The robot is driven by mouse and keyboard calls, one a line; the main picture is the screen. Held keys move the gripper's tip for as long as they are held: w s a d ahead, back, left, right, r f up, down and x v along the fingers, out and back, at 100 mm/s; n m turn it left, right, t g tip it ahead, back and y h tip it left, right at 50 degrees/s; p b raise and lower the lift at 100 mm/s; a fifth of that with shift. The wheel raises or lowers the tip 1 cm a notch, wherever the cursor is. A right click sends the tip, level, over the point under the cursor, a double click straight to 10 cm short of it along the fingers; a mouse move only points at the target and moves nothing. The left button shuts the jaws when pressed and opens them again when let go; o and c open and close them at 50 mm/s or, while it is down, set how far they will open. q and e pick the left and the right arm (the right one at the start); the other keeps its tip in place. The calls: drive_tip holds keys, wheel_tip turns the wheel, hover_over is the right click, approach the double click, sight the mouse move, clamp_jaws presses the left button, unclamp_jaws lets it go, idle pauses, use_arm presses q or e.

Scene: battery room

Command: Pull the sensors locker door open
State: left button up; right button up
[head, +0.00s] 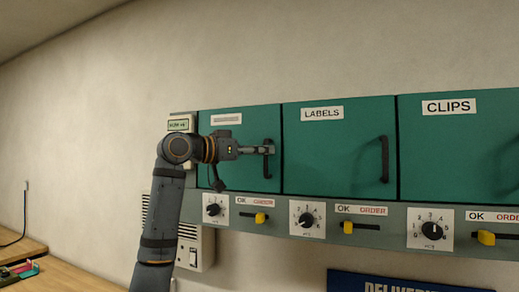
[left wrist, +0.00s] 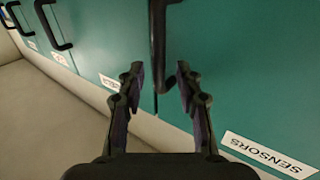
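The sensors locker door (head: 258,116) is the green door at the left end of the row; its label is too small to read in the head view. The left wrist view shows the SENSORS label (left wrist: 270,154) on the green door (left wrist: 245,70). The door looks shut. Its black upright handle (head: 268,160) is near its right edge; it also shows in the left wrist view (left wrist: 158,45). My left gripper (head: 262,149) is at the handle. Its fingers (left wrist: 159,75) are apart, one on each side of the handle, with gaps visible. My right gripper is not in view.
The LABELS door (head: 335,150) and CLIPS door (head: 455,150) are to the right, both shut with black handles. A grey strip (head: 275,220) with dials and yellow sliders runs below. A wall unit (head: 200,248) hangs lower left. A wooden bench (head: 75,278) stands at left.

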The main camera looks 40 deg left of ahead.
use_arm(q)
drive_tip(key=shift+w+d, duration=0.1)
drive_tip(key=shift+w, duration=0.05)
drive_tip(key=shift+c, duration=0.4)
drive_tip(key=shift+w, duration=0.1)
drive_tip(key=shift+c, duration=1.2)
drive_tip(key=shift+f, duration=0.1)
clamp_jaws()
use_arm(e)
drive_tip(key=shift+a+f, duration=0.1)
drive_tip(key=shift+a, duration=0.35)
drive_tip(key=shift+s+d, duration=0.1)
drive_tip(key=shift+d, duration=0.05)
